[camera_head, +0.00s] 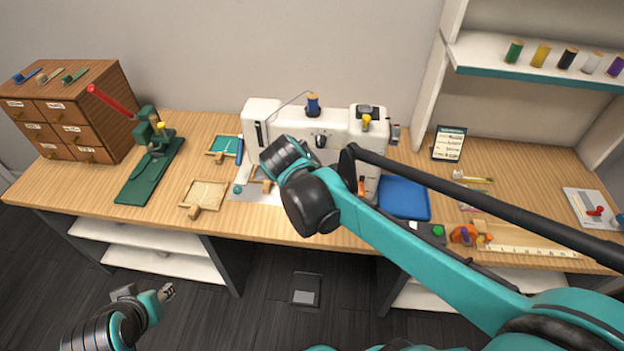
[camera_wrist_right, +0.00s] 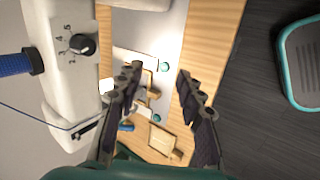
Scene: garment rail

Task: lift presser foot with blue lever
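The white sewing machine (camera_head: 262,110) stands at the table's middle, with a blue spool (camera_head: 313,104) on top. A slim blue bar, apparently the lever (camera_head: 239,151), is at its left end; a small blue piece there also shows in the right wrist view (camera_wrist_right: 126,127). My right gripper (camera_wrist_right: 160,70) is open and empty, its fingers apart over the machine bed (camera_wrist_right: 175,42). In the head view my right wrist hides it and part of the machine. The presser foot cannot be made out. My left gripper (camera_head: 167,292) is low in front of the table, away from the machine.
A green clamp tool with red handle (camera_head: 110,101) and wooden drawers (camera_head: 75,130) stand left. A wooden frame (camera_head: 204,195) lies front left of the machine. A blue tray (camera_head: 404,198) lies right, with small tools beyond. A pedal (camera_head: 306,290) is on the floor.

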